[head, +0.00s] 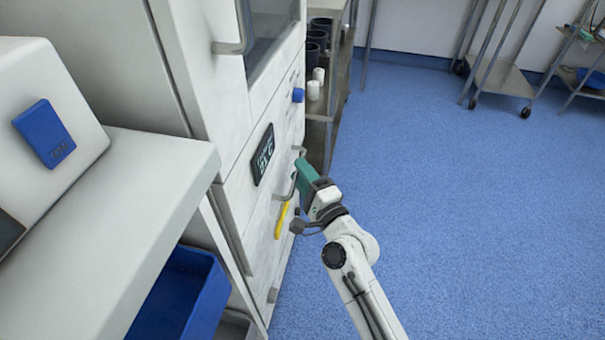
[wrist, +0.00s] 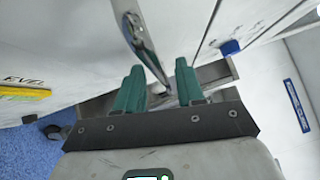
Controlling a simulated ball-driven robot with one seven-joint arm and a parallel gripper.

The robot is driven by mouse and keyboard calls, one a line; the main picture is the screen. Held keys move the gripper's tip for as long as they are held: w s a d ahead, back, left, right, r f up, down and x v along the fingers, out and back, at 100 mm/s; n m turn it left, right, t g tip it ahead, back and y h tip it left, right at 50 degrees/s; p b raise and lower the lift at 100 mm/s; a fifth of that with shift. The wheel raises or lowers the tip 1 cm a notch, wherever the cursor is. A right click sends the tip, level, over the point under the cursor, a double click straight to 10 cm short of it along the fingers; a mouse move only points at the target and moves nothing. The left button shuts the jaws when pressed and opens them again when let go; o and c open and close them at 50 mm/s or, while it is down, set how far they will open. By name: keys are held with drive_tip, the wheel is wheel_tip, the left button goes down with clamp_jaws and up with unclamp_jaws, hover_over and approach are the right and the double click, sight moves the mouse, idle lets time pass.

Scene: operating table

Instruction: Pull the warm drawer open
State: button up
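The white cabinet has a drawer front (head: 262,205) beside a dark display panel (head: 263,154); I cannot read a "warm" label on it. The drawer looks flush with the cabinet. A metal bar handle (head: 287,190) stands out from that front. In the wrist view the handle (wrist: 140,38) runs down between my two green fingers. My gripper (wrist: 160,85) is open around the bar, with gaps showing on both sides. In the head view my gripper (head: 304,172) is at the handle, and its fingers partly hide the bar.
A yellow label (head: 281,221) and a blue knob (head: 298,95) are on the cabinet front. A counter (head: 150,185) with a blue bin (head: 180,295) below stands at left. A metal shelf (head: 335,85) stands behind. The blue floor (head: 450,200) to the right is clear.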

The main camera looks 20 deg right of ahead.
drive_tip(key=shift+c, duration=0.5)
clamp_jaws()
